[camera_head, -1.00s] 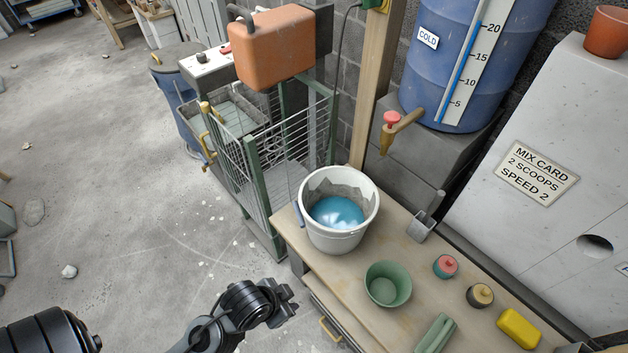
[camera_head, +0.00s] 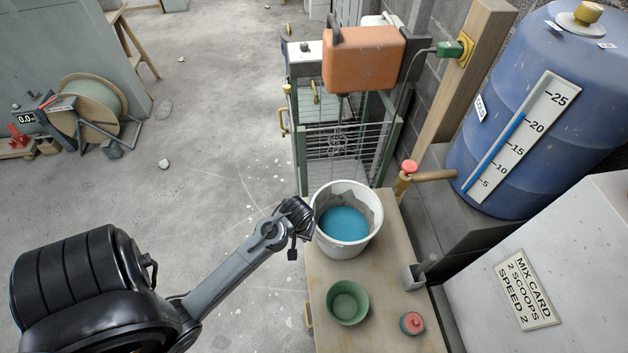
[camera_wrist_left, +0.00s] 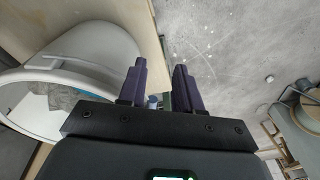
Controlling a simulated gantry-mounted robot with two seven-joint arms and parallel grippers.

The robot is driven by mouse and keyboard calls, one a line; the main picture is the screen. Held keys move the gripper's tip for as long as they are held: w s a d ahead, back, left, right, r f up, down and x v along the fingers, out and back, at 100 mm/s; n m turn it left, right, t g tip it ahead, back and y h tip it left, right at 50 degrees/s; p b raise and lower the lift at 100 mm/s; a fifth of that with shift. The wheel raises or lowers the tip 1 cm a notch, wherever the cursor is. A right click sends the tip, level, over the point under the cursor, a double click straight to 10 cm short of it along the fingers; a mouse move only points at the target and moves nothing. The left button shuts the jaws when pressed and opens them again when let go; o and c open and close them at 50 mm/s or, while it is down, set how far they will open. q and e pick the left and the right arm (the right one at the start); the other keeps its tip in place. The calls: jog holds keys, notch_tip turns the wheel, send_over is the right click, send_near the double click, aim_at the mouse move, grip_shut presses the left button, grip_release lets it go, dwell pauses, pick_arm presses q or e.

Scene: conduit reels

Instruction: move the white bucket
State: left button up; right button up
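The white bucket (camera_head: 340,247) stands upright on the far end of the tan bench (camera_head: 375,330), with blue liquid (camera_head: 344,224) inside and jagged grey residue on its inner wall. My left gripper (camera_head: 298,222) is beside the bucket's left rim in the head view. In the left wrist view, its two dark fingers (camera_wrist_left: 160,75) are apart with nothing between them. The bucket (camera_wrist_left: 85,52) lies to the left of these fingers there, with its white rim close by. Whether a finger touches it is unclear. My right gripper is not in view.
A green bowl (camera_head: 347,302) and a red-topped jar (camera_head: 412,323) sit nearer on the bench.

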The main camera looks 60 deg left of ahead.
pick_arm(q)
jog(key=w+a+r+n+h+p, duration=0.1)
jog(key=w+a+r+n+p, duration=0.4)
jog(key=w+r+p, duration=0.3)
notch_tip(320, 180, up, 3)
jog(key=shift+f+h+p, duration=0.1)
jog(key=shift+h+p, duration=0.3)
jog(key=shift+p, duration=0.65)
jog(key=shift+a, duration=0.1)
jog(key=shift+w+d+f+b, duration=0.15)
jog(key=shift+f+b, duration=0.1)
jog(key=shift+f, duration=1.55)
jog(key=shift+w+f+b, duration=0.1)
jog(key=shift+f+b, duration=0.1)
jog(key=shift+f, duration=1.6)
jog(key=shift+w+d+f+b, duration=0.15)
jog(key=shift+f+b, duration=0.1)
jog(key=shift+f, duration=1.55)
jog(key=shift+a, duration=0.1)
grip_shut()
